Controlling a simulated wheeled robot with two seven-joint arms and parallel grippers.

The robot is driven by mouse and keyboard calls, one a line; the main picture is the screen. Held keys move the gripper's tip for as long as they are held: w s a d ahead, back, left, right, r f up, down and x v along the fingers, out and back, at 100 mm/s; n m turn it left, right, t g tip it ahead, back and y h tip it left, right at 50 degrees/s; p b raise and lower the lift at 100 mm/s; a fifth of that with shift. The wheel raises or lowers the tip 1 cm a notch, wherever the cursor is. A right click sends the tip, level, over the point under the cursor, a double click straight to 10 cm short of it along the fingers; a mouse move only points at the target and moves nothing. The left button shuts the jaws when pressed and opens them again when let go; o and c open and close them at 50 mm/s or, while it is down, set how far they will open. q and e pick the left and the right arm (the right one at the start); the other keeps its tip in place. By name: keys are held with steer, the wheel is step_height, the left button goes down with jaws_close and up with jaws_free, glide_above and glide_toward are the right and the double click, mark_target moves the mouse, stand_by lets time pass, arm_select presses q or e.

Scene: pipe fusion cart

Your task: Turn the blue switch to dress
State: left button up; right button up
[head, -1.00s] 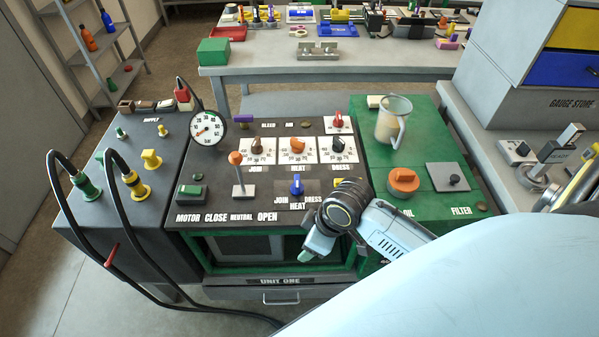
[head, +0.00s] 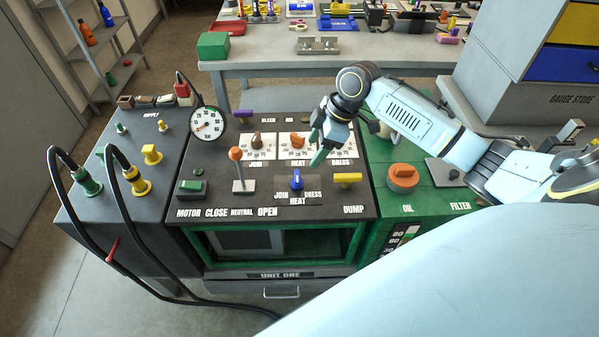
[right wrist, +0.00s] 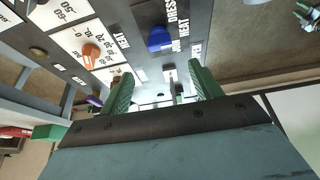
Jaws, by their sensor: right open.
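The blue switch (head: 296,180) stands on the dark panel of the cart among the printed words JOIN, HEAT and DRESS. Its handle points roughly upright in the head view, toward neither side word clearly. It also shows in the right wrist view (right wrist: 159,40), beyond my fingers. My right gripper (head: 317,157) is above the panel, up and to the right of the blue switch, apart from it. Its two green fingers (right wrist: 160,90) are spread and empty in the right wrist view. My left gripper is not in view.
A yellow DUMP knob (head: 347,179) is right of the blue switch. An orange-topped lever (head: 237,168) stands to its left. Orange (head: 298,141) and brown (head: 256,141) dials are behind. The orange OIL cap (head: 403,178) is on the green right section.

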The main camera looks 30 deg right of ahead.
mark_target(298, 175)
steer(key=b+x, duration=0.1)
steer(key=x, duration=0.9)
steer(key=shift+a+f, duration=0.1)
steer(key=shift+f, duration=0.25)
steer(key=c, duration=1)
